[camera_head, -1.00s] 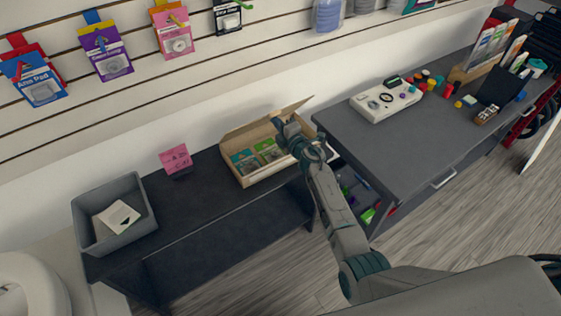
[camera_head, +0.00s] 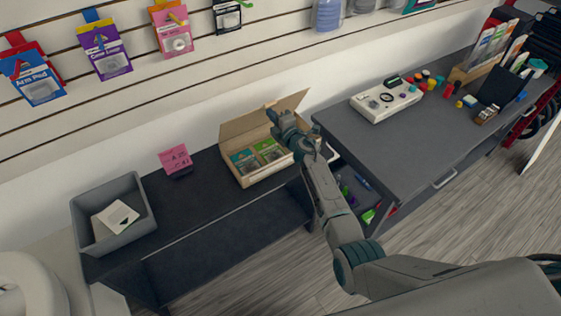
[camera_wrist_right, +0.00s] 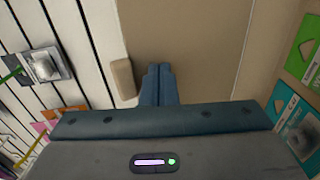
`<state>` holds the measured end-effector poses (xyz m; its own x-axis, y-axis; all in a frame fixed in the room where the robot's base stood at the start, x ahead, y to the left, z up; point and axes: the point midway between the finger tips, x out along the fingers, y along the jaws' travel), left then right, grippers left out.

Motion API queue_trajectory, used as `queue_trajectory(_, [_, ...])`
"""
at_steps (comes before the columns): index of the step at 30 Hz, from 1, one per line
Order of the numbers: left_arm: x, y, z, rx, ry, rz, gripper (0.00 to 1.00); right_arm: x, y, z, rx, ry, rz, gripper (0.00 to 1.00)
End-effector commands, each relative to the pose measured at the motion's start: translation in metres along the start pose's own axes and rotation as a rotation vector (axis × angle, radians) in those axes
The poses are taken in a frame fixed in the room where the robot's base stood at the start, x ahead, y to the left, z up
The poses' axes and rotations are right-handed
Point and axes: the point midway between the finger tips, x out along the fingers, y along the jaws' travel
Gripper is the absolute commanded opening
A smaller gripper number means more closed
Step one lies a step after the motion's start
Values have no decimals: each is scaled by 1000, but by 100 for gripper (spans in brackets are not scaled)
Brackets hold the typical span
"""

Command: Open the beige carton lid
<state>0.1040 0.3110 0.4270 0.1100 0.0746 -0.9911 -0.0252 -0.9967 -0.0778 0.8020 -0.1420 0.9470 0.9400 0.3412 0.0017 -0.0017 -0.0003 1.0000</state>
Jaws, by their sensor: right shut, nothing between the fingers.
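The beige carton (camera_head: 262,178) stands on the dark bench, with its lid (camera_head: 250,122) tilted up at the back and the inside showing. Green and teal packets (camera_head: 257,157) lie in it. My right gripper (camera_head: 272,114) is in front of the lid's inner face, its fingers closed together and empty. In the right wrist view the shut fingers (camera_wrist_right: 158,84) are seen against the lid (camera_wrist_right: 190,45), beside a small tan tab (camera_wrist_right: 122,78); whether they touch it I cannot tell. My left gripper is not in view.
A grey bin (camera_head: 112,215) with a white card and a pink note (camera_head: 175,158) stand to the left on the bench. A grey desk (camera_head: 400,135) with an open drawer is close on the right. Packets hang on the slatted wall behind.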

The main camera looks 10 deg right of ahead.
Motion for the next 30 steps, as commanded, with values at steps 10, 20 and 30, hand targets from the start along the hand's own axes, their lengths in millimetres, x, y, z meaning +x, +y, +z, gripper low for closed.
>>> queue_trajectory(10, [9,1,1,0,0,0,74,18,0,0,1,0,-1,0])
queue_trajectory(20, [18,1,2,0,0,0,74,34,1,0,0,0,0,0])
queue_trajectory(30, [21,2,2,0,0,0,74,43,3,0,0,0,-1,0])
